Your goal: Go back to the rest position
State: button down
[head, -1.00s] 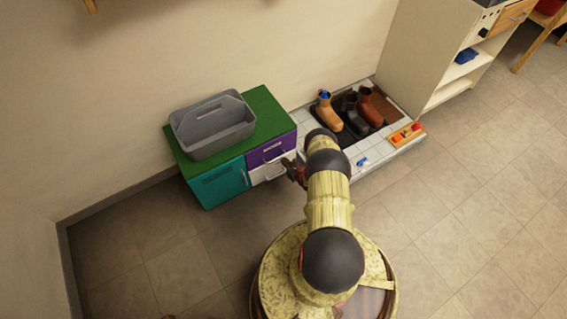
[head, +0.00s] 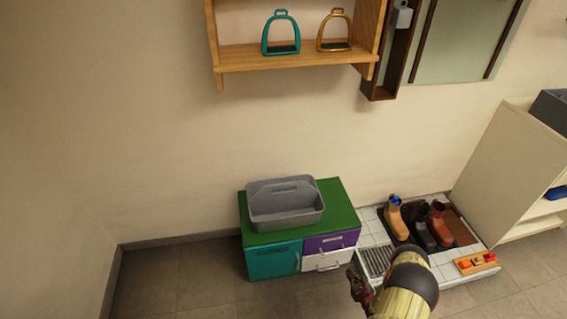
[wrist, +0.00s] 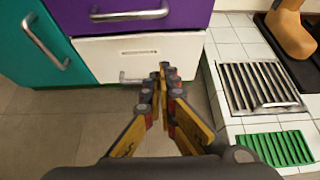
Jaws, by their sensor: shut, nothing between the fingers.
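My gripper (wrist: 158,82) is shut and empty in the wrist view. Its fingertips are in front of the white drawer (wrist: 150,57), near the drawer's handle; I cannot tell whether they touch it. In the head view my gripper (head: 358,285) is at the lower right of the low cabinet, partly hidden by my arm. The white drawer (head: 322,261) looks closed, below the purple drawer (head: 330,241). The teal door (head: 272,262) is to their left and looks closed.
A grey caddy (head: 285,217) stands on the cabinet's green top (head: 343,205). Right of the cabinet is a tiled platform (head: 371,228) with boots (head: 393,217) and a metal grate (wrist: 258,86). A wooden shelf (head: 290,58) with stirrups hangs above. Floor at the left is clear.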

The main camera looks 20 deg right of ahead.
jog(key=s+a+n+y, duration=0.2)
jog(key=a+n+y, duration=0.25)
jog(key=a, duration=0.85)
jog(key=a+r+n+g+y, duration=0.2)
jog(key=a+r+n+y, duration=0.25)
jog(key=r, duration=0.45)
jog(key=s+a+r+n+g+h+p, duration=0.1)
jog(key=s+a+r+n, duration=0.3)
jog(key=r, duration=2)
jog(key=s+a+r+n+g+h+p, duration=0.1)
jog(key=s+a+r+n+h, duration=0.2)
jog(key=a+r+n, duration=0.7)
jog(key=s+a+r+n+g+h, duration=0.2)
jog(key=s+a+r+n, duration=0.5)
jog(key=r, duration=3.2)
jog(key=n, duration=0.8)
jog(key=shift+s+r+n+p, duration=0.2)
jog(key=shift+r+n+p, duration=0.1)
jog(key=shift+p, duration=0.1)
